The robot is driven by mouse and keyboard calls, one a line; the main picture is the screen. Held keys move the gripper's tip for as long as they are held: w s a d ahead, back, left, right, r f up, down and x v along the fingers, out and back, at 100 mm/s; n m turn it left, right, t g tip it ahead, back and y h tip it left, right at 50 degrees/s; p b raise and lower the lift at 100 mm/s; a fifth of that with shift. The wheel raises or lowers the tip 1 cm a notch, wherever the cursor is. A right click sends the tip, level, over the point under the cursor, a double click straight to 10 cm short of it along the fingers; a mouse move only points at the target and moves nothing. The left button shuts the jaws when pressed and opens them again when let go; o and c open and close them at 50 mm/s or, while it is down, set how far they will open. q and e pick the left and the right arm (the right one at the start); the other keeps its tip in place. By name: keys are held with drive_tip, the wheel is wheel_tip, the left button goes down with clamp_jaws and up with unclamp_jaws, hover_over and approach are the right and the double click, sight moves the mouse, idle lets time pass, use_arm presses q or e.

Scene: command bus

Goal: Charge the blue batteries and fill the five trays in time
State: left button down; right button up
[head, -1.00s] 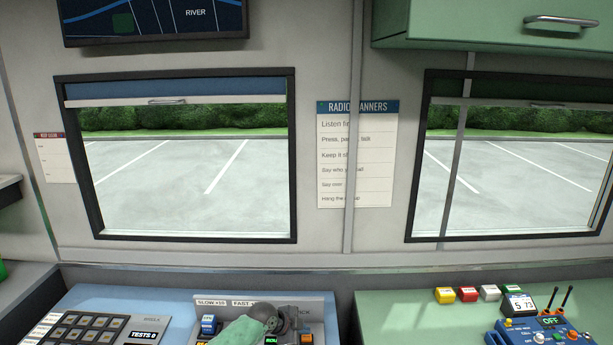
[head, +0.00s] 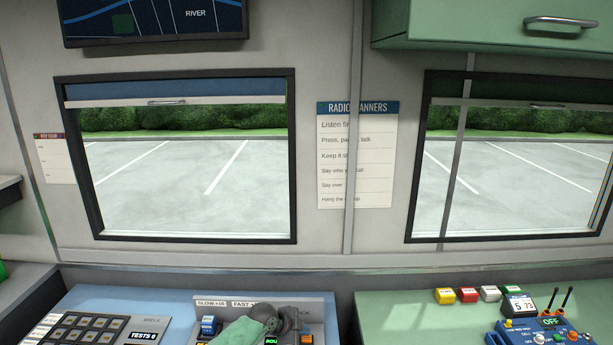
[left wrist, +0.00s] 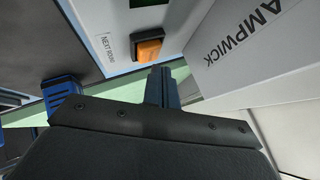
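My left gripper (head: 290,322) is over the front of the charger (head: 318,312), partly hidden by its own wrist in the head view. In the left wrist view its fingers (left wrist: 162,78) stand together as one narrow dark post, close to an orange button (left wrist: 147,48) labelled NEXT ROUND. A blue battery (head: 208,325) stands at the charger's left side, under the SLOW label; a blue block, seemingly a battery, shows in the left wrist view (left wrist: 63,92). A dark grid panel (head: 88,331) with a TESTS 0 display lies at the lower left. My right gripper is out of view.
On the green counter (head: 390,312) at right, several coloured blocks (head: 467,295) stand in a row behind a blue radio-like box (head: 545,333). A grey vertical post (head: 354,130) crosses the view. The counter's left part is clear.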

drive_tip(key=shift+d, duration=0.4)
use_arm(q)
drive_tip(key=shift+f+b, duration=0.45)
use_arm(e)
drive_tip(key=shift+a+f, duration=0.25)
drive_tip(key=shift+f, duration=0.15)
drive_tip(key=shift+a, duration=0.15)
use_arm(q)
drive_tip(key=shift+f, duration=0.15)
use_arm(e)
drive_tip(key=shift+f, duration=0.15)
use_arm(q)
drive_tip(key=shift+r, duration=0.65)
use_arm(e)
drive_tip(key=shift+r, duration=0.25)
